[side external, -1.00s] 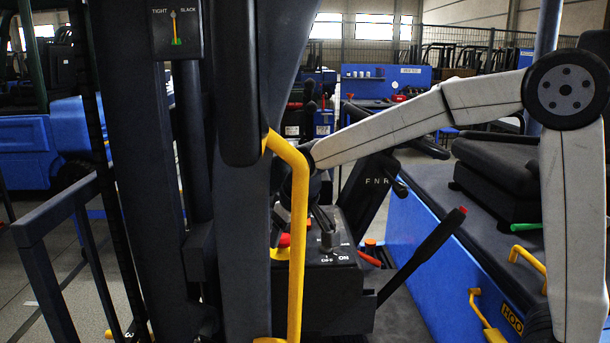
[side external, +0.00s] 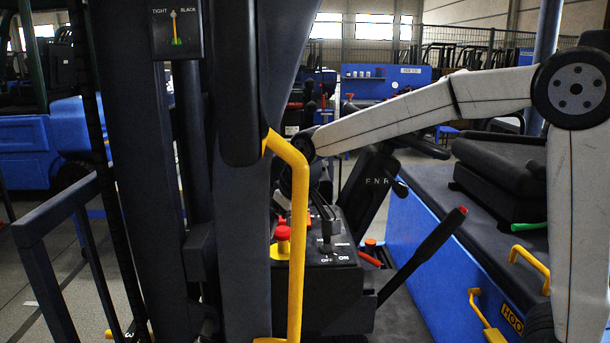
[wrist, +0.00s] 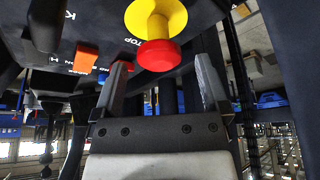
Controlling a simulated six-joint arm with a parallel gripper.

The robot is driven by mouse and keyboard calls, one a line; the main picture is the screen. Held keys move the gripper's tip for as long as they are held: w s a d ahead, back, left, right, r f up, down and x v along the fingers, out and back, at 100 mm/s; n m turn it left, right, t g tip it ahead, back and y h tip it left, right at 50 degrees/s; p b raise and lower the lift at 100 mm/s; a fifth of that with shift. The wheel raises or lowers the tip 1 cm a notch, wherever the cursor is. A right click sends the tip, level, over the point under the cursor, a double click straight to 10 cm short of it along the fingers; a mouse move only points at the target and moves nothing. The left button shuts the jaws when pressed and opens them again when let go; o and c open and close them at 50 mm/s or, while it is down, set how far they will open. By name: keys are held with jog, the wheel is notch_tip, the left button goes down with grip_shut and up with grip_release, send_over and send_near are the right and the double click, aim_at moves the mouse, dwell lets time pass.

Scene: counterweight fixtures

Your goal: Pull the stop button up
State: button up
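The stop button has a red cap (side external: 283,233) standing above a yellow base (side external: 279,251), left of the yellow rail in the side view. In the wrist view the red cap (wrist: 159,55) sits on a yellow neck and base (wrist: 155,17), next to the partly hidden STOP label. My gripper (wrist: 165,78) is open and empty, its two grey fingers apart on either side below the cap in the picture, and they do not appear to touch it. In the side view the fingers are mostly hidden behind the yellow rail.
A yellow grab rail (side external: 299,230) and dark mast posts stand in front in the side view. The console (side external: 335,262) carries an OFF/ON switch, and a black lever (side external: 425,252) slants beside it.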

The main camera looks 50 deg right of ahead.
dwell(0.3)
jog(key=v, duration=0.7)
jog(key=shift+r, duration=0.35)
jog(key=shift+s, duration=0.25)
jog(key=s+d+f+g, duration=0.1)
jog(key=s+f, duration=0.6)
jog(key=f, duration=0.4)
jog(key=s+d+f+g, duration=0.1)
jog(key=s+f, duration=0.6)
jog(key=f, duration=0.5)
jog(key=shift+d, duration=0.4)
jog(key=shift+s, duration=0.1)
dwell(1.0)
